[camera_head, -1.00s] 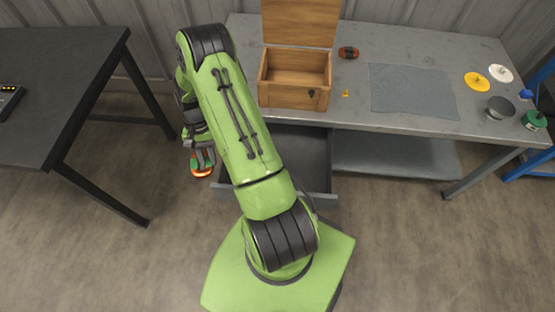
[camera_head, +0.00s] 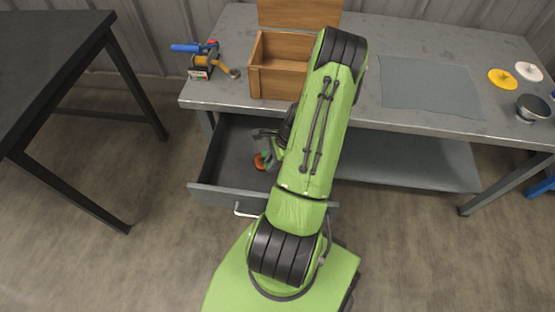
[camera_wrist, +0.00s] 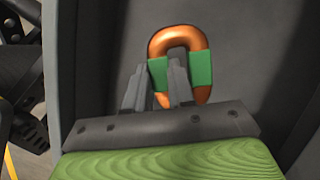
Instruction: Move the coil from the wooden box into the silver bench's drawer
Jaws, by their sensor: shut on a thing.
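The coil (camera_head: 261,161) is an orange loop with green bands. In the wrist view the coil (camera_wrist: 180,42) shows its orange curved end and two green-banded sides. My gripper (camera_head: 271,158) is shut on one side of it; the fingers also show in the wrist view (camera_wrist: 158,88). The silver bench (camera_head: 420,65) has its dark drawer (camera_head: 228,150) pulled open below the top. My gripper and the coil are within the drawer's outline; I cannot tell whether the coil touches its floor. The wooden box (camera_head: 283,83) stands open on the bench, its right part hidden by my arm.
A blue-handled tool in a holder (camera_head: 203,62) stands left of the box. A grey mat (camera_head: 428,88), yellow disc (camera_head: 503,79), white disc (camera_head: 529,71) and dark bowl (camera_head: 532,108) are to the right. A black table (camera_head: 50,50) stands at the left.

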